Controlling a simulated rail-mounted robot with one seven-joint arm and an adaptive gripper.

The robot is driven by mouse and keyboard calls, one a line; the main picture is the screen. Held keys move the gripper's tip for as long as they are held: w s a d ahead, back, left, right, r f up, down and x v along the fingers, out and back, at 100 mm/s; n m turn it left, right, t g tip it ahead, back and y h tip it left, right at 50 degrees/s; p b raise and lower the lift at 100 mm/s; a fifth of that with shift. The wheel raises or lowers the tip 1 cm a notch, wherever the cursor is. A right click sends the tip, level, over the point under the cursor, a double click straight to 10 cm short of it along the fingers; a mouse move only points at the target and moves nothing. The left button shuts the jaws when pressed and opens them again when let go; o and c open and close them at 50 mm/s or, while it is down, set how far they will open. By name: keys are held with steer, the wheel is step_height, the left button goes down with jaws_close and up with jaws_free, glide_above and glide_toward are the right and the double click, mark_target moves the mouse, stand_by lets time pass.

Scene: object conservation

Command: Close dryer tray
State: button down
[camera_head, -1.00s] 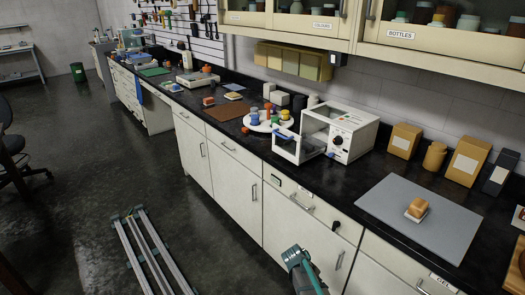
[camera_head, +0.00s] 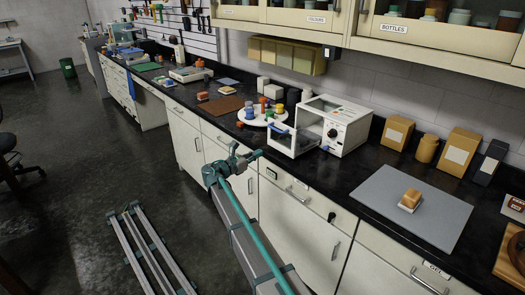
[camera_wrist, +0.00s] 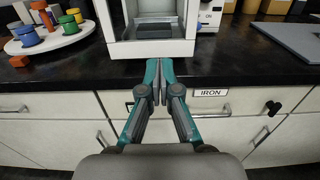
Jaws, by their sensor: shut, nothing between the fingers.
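The white dryer (camera_head: 345,128) stands on the black counter, with a dark knob and small buttons on its front. Its white-framed tray (camera_head: 284,152) sticks out at its left side toward the counter's front edge, with a blue strip along it. My gripper (camera_head: 256,155) is in front of the counter, to the left of the tray in the head view. In the wrist view, my gripper (camera_wrist: 160,66) is shut and empty, its tips just short of the white tray front (camera_wrist: 152,50). Contact cannot be told.
A white round stand (camera_head: 260,121) with coloured pieces is left of the dryer. A grey mat (camera_head: 430,222) with a small tan item lies to the right. Cabinet fronts with handles are below the counter edge. Tan boxes (camera_head: 397,131) stand by the wall.

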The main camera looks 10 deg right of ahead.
mark_target(284, 141)
steer(key=p+x, duration=0.3)
steer(key=x, duration=1)
steer(key=shift+d+p, duration=0.1)
steer(key=shift+p, duration=0.3)
steer(key=shift+f, duration=0.1)
steer(key=shift+w, duration=0.15)
